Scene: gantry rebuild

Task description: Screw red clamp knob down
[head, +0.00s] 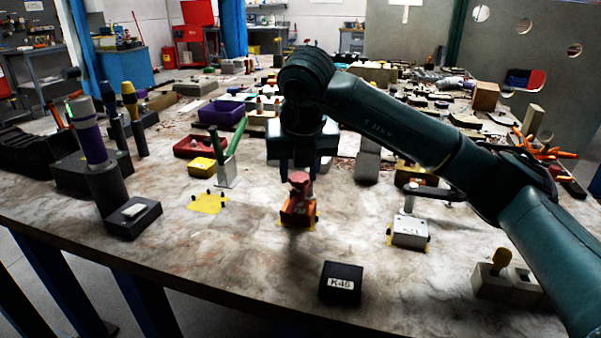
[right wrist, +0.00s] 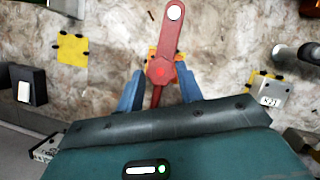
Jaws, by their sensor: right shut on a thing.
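The red clamp knob (head: 299,181) stands on top of an orange block (head: 297,213) near the middle of the table. My right gripper (head: 300,172) points straight down over it and is shut on it. In the right wrist view the red knob (right wrist: 161,70) shows as a long bar with a round hub, a pale round spot at its far end. The blue fingers of my right gripper (right wrist: 159,84) lie on either side of it. The block below is mostly hidden by the knob. My left gripper is not in view.
A yellow plate (head: 208,202) lies to the left, and a grey block with a lever (head: 410,232) stands to the right. A black block marked K46 (head: 341,283) is near the front edge. Tools and bins crowd the back; bare tabletop surrounds the orange block.

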